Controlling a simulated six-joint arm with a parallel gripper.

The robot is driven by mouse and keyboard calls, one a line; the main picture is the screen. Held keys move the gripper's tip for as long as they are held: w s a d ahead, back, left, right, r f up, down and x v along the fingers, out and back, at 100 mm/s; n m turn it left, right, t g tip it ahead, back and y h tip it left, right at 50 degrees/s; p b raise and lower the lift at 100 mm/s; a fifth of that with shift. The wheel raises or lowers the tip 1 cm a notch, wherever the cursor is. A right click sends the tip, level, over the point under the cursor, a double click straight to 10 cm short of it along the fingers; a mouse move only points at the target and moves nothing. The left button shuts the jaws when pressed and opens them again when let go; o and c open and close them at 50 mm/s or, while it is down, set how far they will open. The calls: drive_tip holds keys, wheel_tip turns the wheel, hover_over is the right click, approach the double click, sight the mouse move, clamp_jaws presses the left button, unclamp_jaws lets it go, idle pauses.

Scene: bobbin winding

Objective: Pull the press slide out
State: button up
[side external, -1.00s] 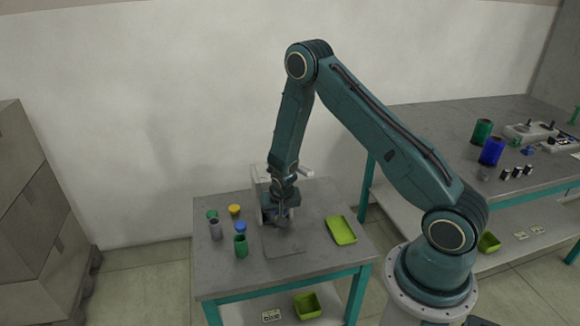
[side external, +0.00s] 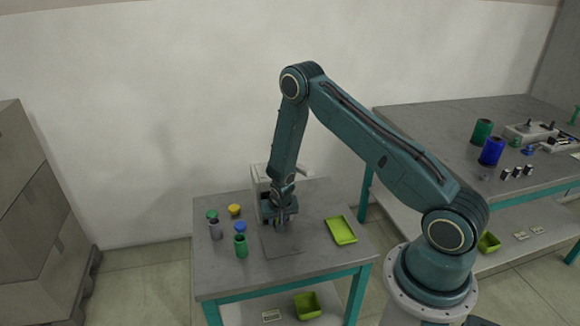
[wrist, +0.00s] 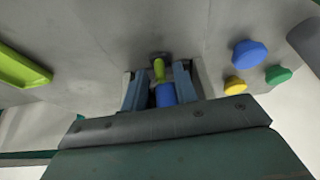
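The press is a pale frame (side external: 262,188) near the back of the small table, partly hidden by my arm. My gripper (side external: 280,226) is low over the table, right in front of the press. In the wrist view, my gripper (wrist: 160,76) has its two fingers on either side of a blue cylinder (wrist: 166,96) with a green piece (wrist: 159,71) at its end. The blue cylinder is close to the right finger; contact is unclear. I cannot make out the press slide for certain behind the gripper.
Green, grey, blue and yellow bobbins and caps (side external: 240,246) stand left of the gripper. A lime tray (side external: 341,230) lies to the right. A thin dark-outlined plate area (side external: 284,246) lies in front. A second table (side external: 430,130) stands at right.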

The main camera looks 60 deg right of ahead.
drive_tip(key=c, duration=0.6)
drive_tip(key=shift+o, duration=0.2)
